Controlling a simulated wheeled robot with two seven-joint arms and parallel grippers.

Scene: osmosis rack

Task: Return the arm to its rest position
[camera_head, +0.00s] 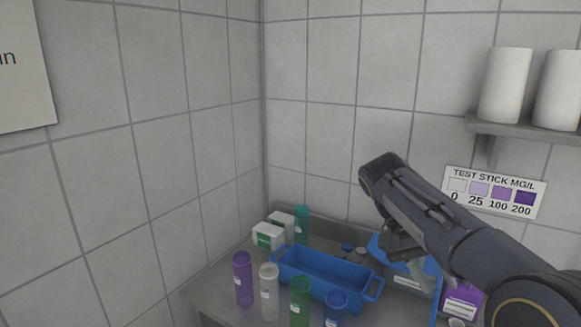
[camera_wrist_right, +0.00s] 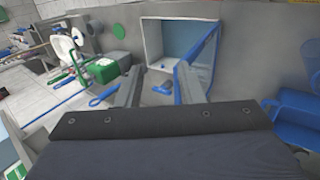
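My right arm comes in from the right in the head view and reaches over the back right of the counter. Its gripper (camera_head: 408,262) points down by a blue-rimmed bin (camera_head: 436,268), and the arm partly hides both. In the right wrist view the two fingers of this gripper (camera_wrist_right: 160,80) stand apart. I see nothing held between them. A small blue item (camera_wrist_right: 163,88) shows beyond the fingers, and an open white box with a blue edge (camera_wrist_right: 150,45) lies further off. My left arm and gripper are not in view.
A blue tray (camera_head: 325,272) stands mid-counter. A purple bottle (camera_head: 243,280), a white bottle (camera_head: 269,290), a green bottle (camera_head: 300,300) and a blue bottle (camera_head: 336,308) stand in front. A shelf (camera_head: 530,128) juts from the right wall. The space above the counter's left is clear.

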